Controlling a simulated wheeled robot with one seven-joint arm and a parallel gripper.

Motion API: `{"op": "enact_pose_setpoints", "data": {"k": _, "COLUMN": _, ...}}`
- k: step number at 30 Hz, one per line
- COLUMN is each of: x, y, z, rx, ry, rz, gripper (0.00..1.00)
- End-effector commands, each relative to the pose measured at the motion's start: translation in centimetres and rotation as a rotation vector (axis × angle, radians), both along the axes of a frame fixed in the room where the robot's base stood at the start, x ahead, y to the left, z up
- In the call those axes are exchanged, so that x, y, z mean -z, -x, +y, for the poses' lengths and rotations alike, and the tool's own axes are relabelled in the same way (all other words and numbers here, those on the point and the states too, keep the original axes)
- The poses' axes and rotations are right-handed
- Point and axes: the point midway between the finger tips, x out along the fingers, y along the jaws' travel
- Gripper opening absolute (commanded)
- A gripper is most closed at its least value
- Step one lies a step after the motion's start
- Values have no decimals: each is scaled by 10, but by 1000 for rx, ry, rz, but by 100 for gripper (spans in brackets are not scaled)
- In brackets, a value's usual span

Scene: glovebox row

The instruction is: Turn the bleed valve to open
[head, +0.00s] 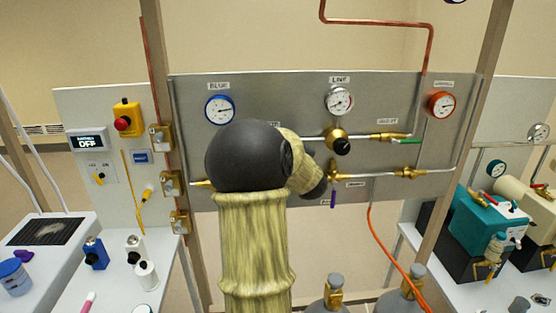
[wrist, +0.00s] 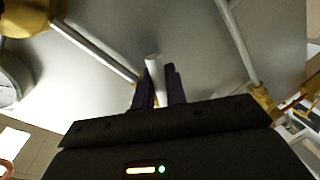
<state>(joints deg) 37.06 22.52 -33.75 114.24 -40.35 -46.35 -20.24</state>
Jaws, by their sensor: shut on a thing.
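In the wrist view my gripper (wrist: 157,78) has its two dark fingers closed on a short white handle (wrist: 153,62), which stands out between the fingertips. A little brass shows behind the left finger, where a metal pipe ends. I take the handle to be the bleed valve's lever, but no label on it can be read. How far the handle is turned cannot be told.
Gauges line the panel top. An orange hose (head: 385,240) hangs below. Wooden posts (head: 168,150) flank the panel; gas cylinders (head: 335,290) stand beneath.

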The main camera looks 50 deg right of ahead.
Motion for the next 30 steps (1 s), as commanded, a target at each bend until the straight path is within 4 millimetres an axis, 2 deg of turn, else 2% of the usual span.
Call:
{"op": "enact_pose_setpoints", "data": {"k": 14, "x": -3, "y": 4, "z": -4, "rx": 7, "ry": 12, "rz": 4, "gripper": 0}}
{"op": "enact_pose_setpoints", "data": {"k": 15, "x": -3, "y": 3, "z": -4, "rx": 7, "ry": 12, "rz": 4, "gripper": 15}}
{"op": "enact_pose_setpoints", "data": {"k": 18, "x": -3, "y": 3, "z": -4, "rx": 7, "ry": 11, "rz": 4, "gripper": 32}}
{"op": "enact_pose_setpoints", "data": {"k": 30, "x": -4, "y": 4, "z": -4, "rx": 8, "ry": 13, "rz": 3, "gripper": 32}}
